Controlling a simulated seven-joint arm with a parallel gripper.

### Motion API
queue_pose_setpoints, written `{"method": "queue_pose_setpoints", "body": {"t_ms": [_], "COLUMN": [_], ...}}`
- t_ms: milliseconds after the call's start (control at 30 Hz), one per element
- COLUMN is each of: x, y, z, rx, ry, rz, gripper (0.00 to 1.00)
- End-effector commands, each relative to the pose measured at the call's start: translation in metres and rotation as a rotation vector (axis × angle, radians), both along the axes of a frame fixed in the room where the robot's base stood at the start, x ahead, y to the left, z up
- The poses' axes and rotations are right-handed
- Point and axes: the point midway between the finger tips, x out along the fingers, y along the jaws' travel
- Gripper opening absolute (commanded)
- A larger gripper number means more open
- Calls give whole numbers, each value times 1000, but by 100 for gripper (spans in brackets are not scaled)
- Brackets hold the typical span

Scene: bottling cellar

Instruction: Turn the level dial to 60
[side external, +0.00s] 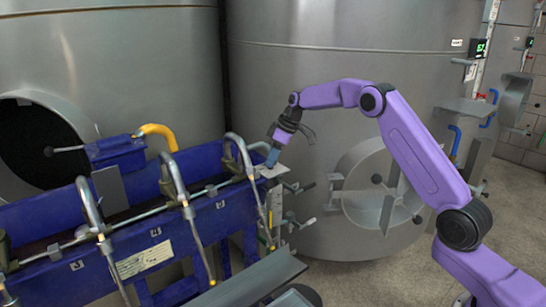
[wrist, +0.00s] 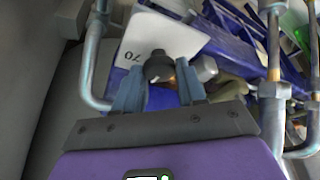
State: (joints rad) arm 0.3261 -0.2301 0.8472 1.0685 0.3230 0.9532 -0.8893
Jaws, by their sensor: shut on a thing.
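The level dial has a white plate (wrist: 168,38) with an upside-down "70" readable at its left; the rest of its scale is hidden or too small to read. Its dark round knob (wrist: 159,65) sits between the fingertips in the wrist view. My gripper (wrist: 160,78) is shut on the knob with its two blue fingers on either side. In the side view my gripper (side external: 272,159) points down at the pale dial plate (side external: 272,171), at the right end of the blue filler. The knob is hidden there, and I cannot see where the dial points.
The blue filler trough (side external: 140,235) with several bent metal spouts (side external: 171,178) stands left of my gripper. Pipes (wrist: 273,70) rise close on the right in the wrist view. Large steel tanks (side external: 330,95) stand behind. Open floor (side external: 370,280) lies to the right.

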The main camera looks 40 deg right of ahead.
Motion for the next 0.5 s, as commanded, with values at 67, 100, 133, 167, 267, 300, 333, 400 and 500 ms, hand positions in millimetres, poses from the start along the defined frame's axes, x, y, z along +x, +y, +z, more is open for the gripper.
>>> {"method": "queue_pose_setpoints", "body": {"t_ms": [67,100,133,167,267,300,333,400,500], "x": [0,0,0,0,0,0,0,0,0], "y": [-1,-1,-1,-1,-1,-1,-1,-1,-1], "z": [0,0,0,0,0,0,0,0,0], "rx": [0,0,0,-1,-2,-2,-2,-1,-2], "ry": [0,1,1,1,1,1,1,1,1], "rz": [41,60,72,83,113,122,127,136,145], "gripper": [9,9,9,9,9,9,9,9,9]}}
